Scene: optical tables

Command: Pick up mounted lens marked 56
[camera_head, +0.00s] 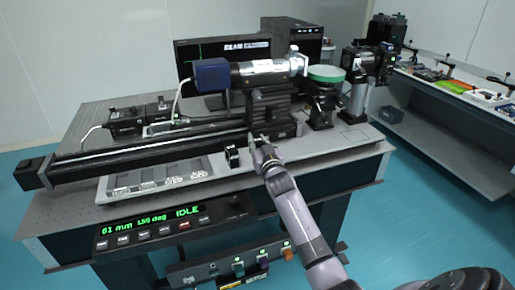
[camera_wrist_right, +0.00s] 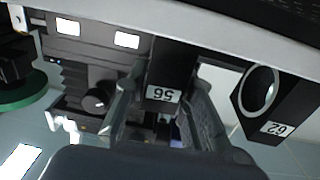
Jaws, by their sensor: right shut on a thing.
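The mounted lens marked 56 (camera_wrist_right: 172,70) is a black block with a white label, seen upside down in the right wrist view. My right gripper (camera_wrist_right: 165,92) has one finger on each side of it and is shut on it. In the head view my right gripper (camera_head: 261,146) is at the table, in front of the black stage, and the lens is largely hidden there. I cannot tell whether the lens still touches the table. My left gripper is not in view.
Another mounted lens, marked 62 (camera_wrist_right: 272,105), stands close beside the held one; it also shows in the head view (camera_head: 232,157). A long black rail (camera_head: 150,147) and a labelled tray (camera_head: 195,167) lie left. A green-topped round stand (camera_head: 326,74) is behind right.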

